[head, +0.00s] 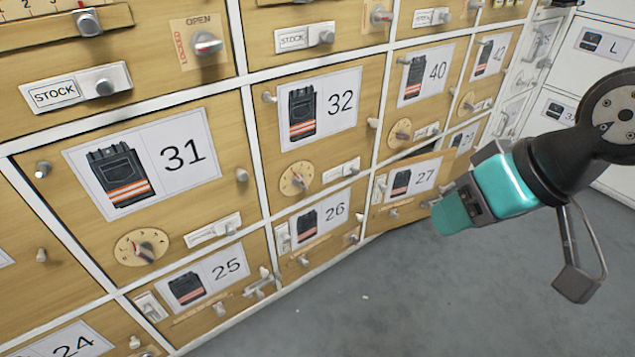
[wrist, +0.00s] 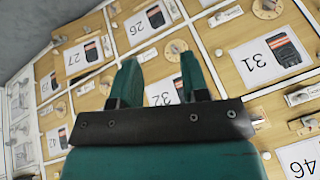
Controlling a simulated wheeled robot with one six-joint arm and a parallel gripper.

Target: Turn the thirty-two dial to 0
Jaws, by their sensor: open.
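The thirty-two dial (head: 296,179) is a round tan plate with a grey knob, below the 32 label (head: 319,108) on a wooden door in the head view. Its numbers and setting are too small to read. In the wrist view, which is upside down, the dial (wrist: 175,49) shows just beyond and between the teal fingertips, with the 32 label partly hidden by the gripper. My gripper (head: 449,214) is open and empty, to the right of the dial in the head view and apart from the doors. It also shows in the wrist view (wrist: 158,63).
Similar dials sit on the 31 door (head: 141,247) and the 40 door (head: 400,133). A small slide latch (head: 341,171) is right of the thirty-two dial. The 27 door (head: 410,185) looks slightly ajar.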

